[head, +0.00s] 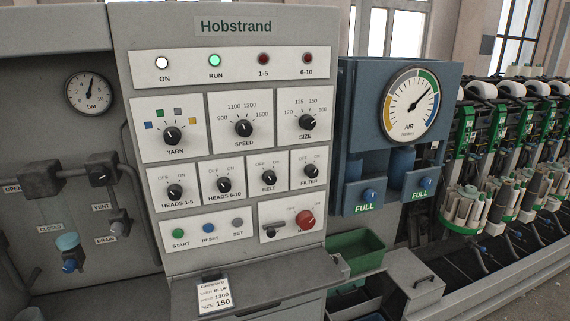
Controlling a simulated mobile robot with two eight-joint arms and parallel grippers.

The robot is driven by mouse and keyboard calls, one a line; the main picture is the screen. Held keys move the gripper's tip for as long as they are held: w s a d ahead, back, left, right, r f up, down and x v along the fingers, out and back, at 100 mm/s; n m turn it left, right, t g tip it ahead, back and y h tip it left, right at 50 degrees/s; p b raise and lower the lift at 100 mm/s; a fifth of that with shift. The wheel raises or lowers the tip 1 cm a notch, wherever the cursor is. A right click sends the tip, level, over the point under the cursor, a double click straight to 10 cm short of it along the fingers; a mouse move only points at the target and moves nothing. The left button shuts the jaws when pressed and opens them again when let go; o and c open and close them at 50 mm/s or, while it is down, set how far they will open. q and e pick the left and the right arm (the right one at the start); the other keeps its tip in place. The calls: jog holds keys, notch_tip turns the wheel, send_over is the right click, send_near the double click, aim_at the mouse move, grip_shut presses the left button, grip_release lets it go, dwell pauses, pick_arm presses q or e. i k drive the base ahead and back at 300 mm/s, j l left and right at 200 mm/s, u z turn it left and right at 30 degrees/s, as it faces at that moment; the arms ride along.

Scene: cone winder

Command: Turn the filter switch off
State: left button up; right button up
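The filter switch (311,170) is a round black knob on a white plate, at the right end of the lower rows of switches on the grey Hobstrand control panel (240,60). OFF is printed at its upper left and ON at its upper right. Its pointer is too small to read with certainty. Nothing covers the switch. Neither of my grippers is in the head view.
The belt switch (269,178) is just left of the filter switch, and the size knob (306,122) is above it. A red button (305,218) is below. A blue air unit (355,110) stands to the right. A grey ledge (255,290) juts out below the panel.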

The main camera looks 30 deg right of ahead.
aim_at(311, 170)
jog(key=z, duration=1.15)
